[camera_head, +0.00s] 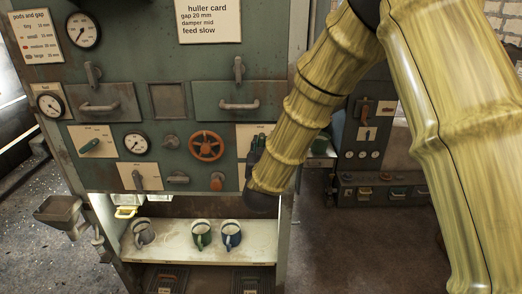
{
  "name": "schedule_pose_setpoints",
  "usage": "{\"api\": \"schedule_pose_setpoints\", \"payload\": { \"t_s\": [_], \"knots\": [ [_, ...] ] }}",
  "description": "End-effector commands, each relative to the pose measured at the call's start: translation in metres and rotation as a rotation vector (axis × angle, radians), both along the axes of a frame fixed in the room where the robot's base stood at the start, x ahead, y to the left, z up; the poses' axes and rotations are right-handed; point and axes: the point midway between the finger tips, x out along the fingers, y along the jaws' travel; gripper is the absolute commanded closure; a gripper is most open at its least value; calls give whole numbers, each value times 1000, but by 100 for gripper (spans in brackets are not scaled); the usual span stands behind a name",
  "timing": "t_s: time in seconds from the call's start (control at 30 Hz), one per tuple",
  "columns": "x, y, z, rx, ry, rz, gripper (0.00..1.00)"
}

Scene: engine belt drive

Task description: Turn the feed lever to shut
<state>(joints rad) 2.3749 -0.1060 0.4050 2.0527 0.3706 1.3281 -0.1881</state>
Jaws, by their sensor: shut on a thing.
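My gripper (256,150) is at the right side of the green machine's front, in front of a pale label plate (247,132). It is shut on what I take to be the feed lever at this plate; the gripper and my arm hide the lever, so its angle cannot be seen. The plate's print is too small to read. Two other levers show on pale plates: a green-handled one (90,145) at the left and a grey one (139,182) at the lower middle.
An orange-red handwheel (206,146) sits just left of my gripper. Drawers with handles (238,105) are above. A huller card (208,20) reads "feed slow". Several mugs stand on the shelf (178,258) below. A second machine (375,190) stands behind my arm.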

Motion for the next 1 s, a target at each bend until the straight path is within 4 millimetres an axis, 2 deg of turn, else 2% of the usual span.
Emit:
{"api": "schedule_pose_setpoints", "payload": {
  "t_s": [0.3, 0.77, 0.8, 0.9, 1.0],
  "knots": [
    [0, 1, -1, -122, 1, 0, 100],
    [0, 1, -1, -140, 2, 0, 100],
    [0, 1, -1, -140, 2, 1, 79],
    [0, 1, -1, -140, 2, 1, 61],
    [0, 1, 0, -140, 2, 1, 61]
  ]
}}
